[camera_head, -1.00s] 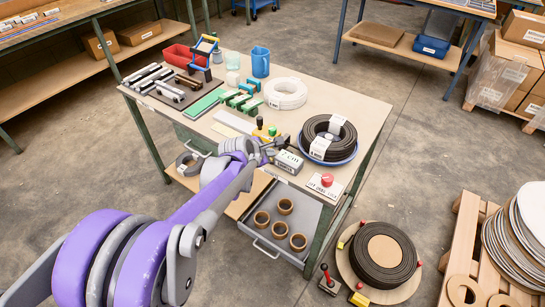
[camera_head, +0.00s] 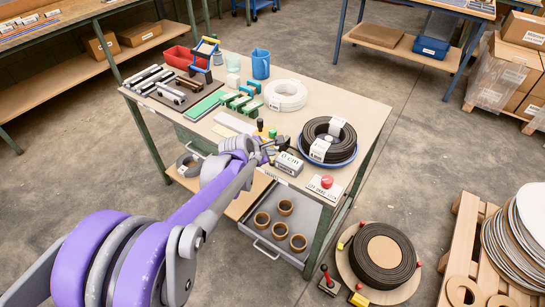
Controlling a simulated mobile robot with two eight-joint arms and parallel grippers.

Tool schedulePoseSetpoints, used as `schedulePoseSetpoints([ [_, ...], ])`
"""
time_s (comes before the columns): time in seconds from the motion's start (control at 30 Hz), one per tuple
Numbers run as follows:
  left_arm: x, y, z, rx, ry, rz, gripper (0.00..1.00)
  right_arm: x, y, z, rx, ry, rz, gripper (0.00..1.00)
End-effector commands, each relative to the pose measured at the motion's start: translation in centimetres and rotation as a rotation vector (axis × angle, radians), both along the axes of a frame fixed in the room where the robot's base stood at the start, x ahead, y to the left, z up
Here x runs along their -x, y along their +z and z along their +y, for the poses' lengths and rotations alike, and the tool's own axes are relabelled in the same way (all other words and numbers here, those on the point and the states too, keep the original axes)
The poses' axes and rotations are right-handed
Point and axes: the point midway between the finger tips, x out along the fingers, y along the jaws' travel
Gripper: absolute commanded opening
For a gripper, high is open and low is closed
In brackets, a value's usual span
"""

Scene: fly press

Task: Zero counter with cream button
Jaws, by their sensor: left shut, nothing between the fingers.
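The counter (camera_head: 289,163) is a small grey box near the front edge of the workbench, and its display appears to read "0 cm". My left gripper (camera_head: 284,142) is shut and empty, just above and behind the counter's left end. The cream button cannot be made out; my gripper and wrist cover that side of the counter. I cannot tell whether the fingertips touch it. My right gripper is out of view.
A black coil on a blue dish (camera_head: 328,142) and a red button on a plate (camera_head: 326,183) stand right of the counter. A white coil (camera_head: 286,95), green blocks (camera_head: 238,102) and a blue jug (camera_head: 261,64) are farther back. An open drawer (camera_head: 262,236) holds several rings.

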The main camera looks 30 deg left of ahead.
Motion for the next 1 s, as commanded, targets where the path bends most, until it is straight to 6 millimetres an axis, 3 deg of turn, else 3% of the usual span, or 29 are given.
schedulePoseSetpoints([
  [0.43, 0.0, 0.5, 0.0, 0.000, 0.000, 0.000, 0.00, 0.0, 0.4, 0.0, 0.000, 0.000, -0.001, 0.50],
  [1.0, 0.0, 5.3, 0.0, 0.000, 0.000, 0.000, 0.00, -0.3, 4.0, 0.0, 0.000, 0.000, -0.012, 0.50],
])
